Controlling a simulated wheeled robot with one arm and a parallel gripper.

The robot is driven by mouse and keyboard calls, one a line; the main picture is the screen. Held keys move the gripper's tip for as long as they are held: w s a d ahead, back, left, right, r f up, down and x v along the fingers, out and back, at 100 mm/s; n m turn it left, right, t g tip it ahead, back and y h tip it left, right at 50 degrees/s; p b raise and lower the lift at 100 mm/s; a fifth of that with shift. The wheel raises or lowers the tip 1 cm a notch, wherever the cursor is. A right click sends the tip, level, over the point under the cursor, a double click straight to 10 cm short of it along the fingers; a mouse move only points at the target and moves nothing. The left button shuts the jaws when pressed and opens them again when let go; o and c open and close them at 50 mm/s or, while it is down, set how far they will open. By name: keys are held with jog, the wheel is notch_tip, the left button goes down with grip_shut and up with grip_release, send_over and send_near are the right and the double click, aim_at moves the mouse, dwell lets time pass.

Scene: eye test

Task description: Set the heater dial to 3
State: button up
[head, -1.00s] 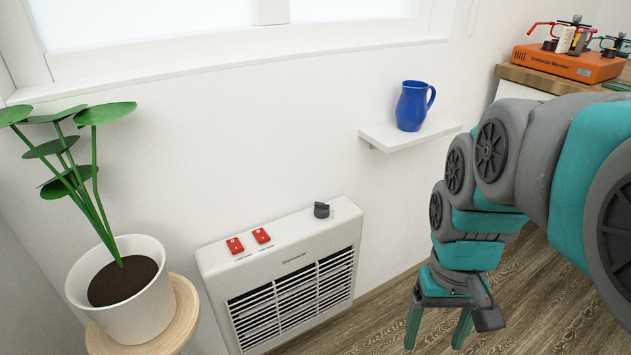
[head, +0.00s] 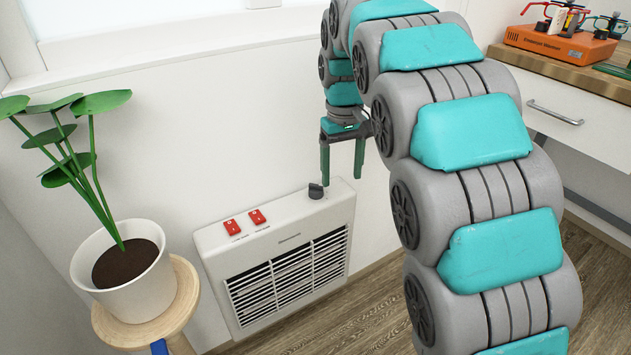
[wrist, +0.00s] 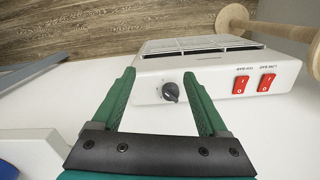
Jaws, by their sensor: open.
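The heater (head: 290,212) is a white box with a dark front grille, low against the wall; it also shows in the wrist view (wrist: 215,65). Its dark grey dial (head: 316,191) stands up at the right end of the top panel. In the wrist view the dial (wrist: 170,92) appears between my open fingers, its ridge slanting; scale numbers are not legible. My gripper (head: 341,177) is open and empty, fingers pointing down, just above and slightly right of the dial in the head view. I see no clear contact. My gripper also fills the lower wrist view (wrist: 159,73).
Two red switches (head: 245,222) sit left of the dial. A potted plant (head: 128,290) stands on a wooden stool (head: 185,300) at left. An orange device (head: 560,42) sits on a counter at upper right. A white shelf (wrist: 30,150) is at lower left in the wrist view.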

jog(key=n, duration=0.1)
send_over(316, 185)
jog(key=shift+s+d+f, duration=0.15)
jog(key=shift+s+d, duration=0.1)
jog(key=shift+d, duration=0.2)
jog(key=shift+w+a+f+n, duration=0.15)
jog(key=shift+w+a+n, duration=0.15)
jog(key=shift+a, duration=0.15)
jog(key=shift+f+p, duration=0.6)
jog(key=shift+f, duration=3.25)
grip_shut()
